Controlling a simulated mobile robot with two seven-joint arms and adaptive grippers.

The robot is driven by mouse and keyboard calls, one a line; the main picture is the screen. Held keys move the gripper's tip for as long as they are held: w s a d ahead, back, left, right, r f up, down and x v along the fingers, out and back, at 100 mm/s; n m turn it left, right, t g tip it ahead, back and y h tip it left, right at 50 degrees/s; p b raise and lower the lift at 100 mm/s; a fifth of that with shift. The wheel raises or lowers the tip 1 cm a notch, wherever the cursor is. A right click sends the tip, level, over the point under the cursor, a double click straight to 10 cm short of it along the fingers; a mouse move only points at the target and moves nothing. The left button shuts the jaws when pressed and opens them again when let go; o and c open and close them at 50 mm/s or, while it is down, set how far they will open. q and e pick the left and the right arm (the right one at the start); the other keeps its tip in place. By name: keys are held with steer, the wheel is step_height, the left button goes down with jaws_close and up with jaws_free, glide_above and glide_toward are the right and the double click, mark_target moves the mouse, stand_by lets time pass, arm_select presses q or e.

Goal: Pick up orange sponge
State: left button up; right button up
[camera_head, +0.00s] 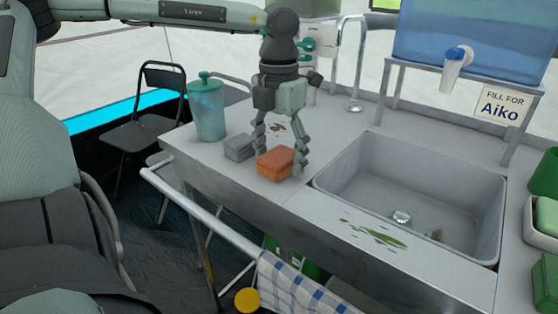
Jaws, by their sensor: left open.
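The orange sponge (275,163) lies on the steel counter (232,178), left of the sink. My left gripper (279,155) points down over the sponge from behind. Its fingers are open, one on the left side and one at the right end of the sponge. I cannot tell whether either finger touches it. The sponge rests on the counter. My right gripper is not in view.
A grey sponge (239,147) lies close on the left, with a teal canister (207,107) behind it. The sink (412,190) and tap (352,62) are on the right. A towel rail (200,212) runs along the front. A blue water tank (480,35) stands at the back right.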

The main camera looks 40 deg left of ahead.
mark_target(279, 155)
arm_select(q)
steer(key=shift+f, duration=0.1)
steer(key=shift+c, duration=0.4)
steer(key=c, duration=0.9)
steer(key=shift+o, duration=0.2)
steer(key=shift+r, duration=0.2)
step_height(279, 155, up, 18)
steer(key=shift+f, duration=0.15)
